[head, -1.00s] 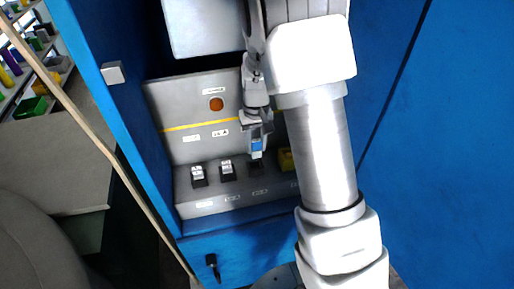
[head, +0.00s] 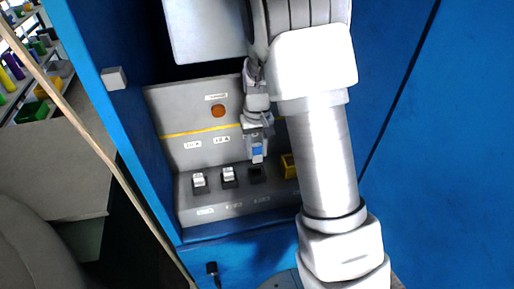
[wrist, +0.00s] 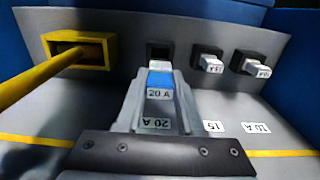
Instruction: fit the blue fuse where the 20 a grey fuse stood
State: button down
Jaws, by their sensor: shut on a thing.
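My gripper (head: 257,149) is shut on the blue fuse (head: 257,153), just above the empty black socket (head: 256,174) in the grey panel. In the wrist view the blue fuse (wrist: 159,82) sits between the fingers, its white label reading 20 A. The empty socket (wrist: 159,50) lies just beyond the fuse, roughly in line with it, and a gap shows between them. A 20 A label (wrist: 155,123) is on the panel on the same line. The grey fuse is not seen in the socket.
Two white-topped fuses (head: 199,181) (head: 228,175) stand in sockets left of the empty one. A yellow box (head: 288,166) is close on its right; a yellow rod (wrist: 35,88) reaches to it in the wrist view. Blue cabinet walls (head: 130,130) enclose the panel.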

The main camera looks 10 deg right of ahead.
aim_at(257, 154)
jog(key=shift+f+b, duration=1.4)
jog(key=shift+f, duration=0.75)
jog(key=shift+f+b, duration=1.45)
jog(key=shift+f, duration=0.15)
jog(key=shift+c, duration=2.2)
grip_release()
notch_tip(257, 154, up, 17)
jog(key=shift+f, duration=0.15)
jog(key=shift+r, duration=0.45)
